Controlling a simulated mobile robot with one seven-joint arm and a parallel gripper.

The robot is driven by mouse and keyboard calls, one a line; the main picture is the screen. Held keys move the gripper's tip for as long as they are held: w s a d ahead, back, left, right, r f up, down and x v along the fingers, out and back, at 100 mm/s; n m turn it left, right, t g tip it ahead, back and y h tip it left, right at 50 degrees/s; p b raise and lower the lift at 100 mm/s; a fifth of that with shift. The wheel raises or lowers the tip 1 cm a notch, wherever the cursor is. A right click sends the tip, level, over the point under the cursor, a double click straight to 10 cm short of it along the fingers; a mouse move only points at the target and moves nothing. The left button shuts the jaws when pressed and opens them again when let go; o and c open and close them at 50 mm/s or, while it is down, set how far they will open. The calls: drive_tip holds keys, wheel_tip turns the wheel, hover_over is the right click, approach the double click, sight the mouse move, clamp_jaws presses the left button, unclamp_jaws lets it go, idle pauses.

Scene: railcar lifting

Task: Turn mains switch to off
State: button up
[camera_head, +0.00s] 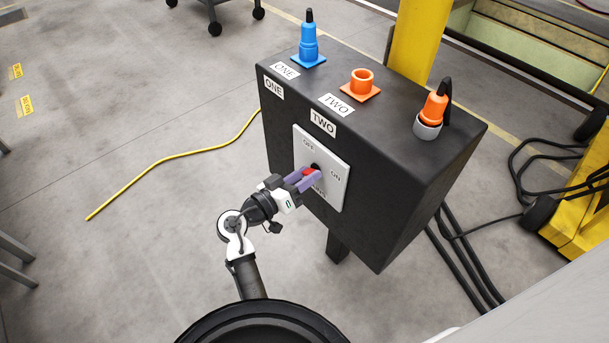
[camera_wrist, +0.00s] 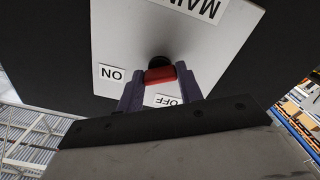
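The mains switch is a red handle (camera_wrist: 160,75) on a black hub, on a white plate (camera_head: 333,203) on the front of a black box. The plate's labels read OFF at the top, ON at the right and MAINS at the bottom in the head view; the wrist view shows them turned over. My gripper (camera_head: 312,176) is at the handle, and its purple fingers stand on either side of it. The wrist view shows the fingers (camera_wrist: 160,88) closed against the red handle's sides. The fingers partly hide the handle, so I cannot tell its exact angle.
The black box (camera_head: 400,190) carries a blue plug (camera_head: 308,45) in socket ONE, an open orange socket TWO (camera_head: 361,84) and an orange plug (camera_head: 433,108) in a grey holder. A yellow post (camera_head: 418,40) stands behind. A yellow cable (camera_head: 170,157) lies on the floor at left.

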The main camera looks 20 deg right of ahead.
drive_tip(key=c, duration=0.3)
drive_tip(key=shift+c, duration=0.2)
drive_tip(key=n+p, duration=0.3)
drive_tip(key=n, duration=0.3)
drive_tip(key=shift+r, duration=0.15)
drive_tip(key=n+p, duration=0.3)
drive_tip(key=n, duration=0.1)
drive_tip(key=shift+n+p, duration=0.6)
drive_tip(key=shift+n, duration=0.3)
drive_tip(key=o, duration=1)
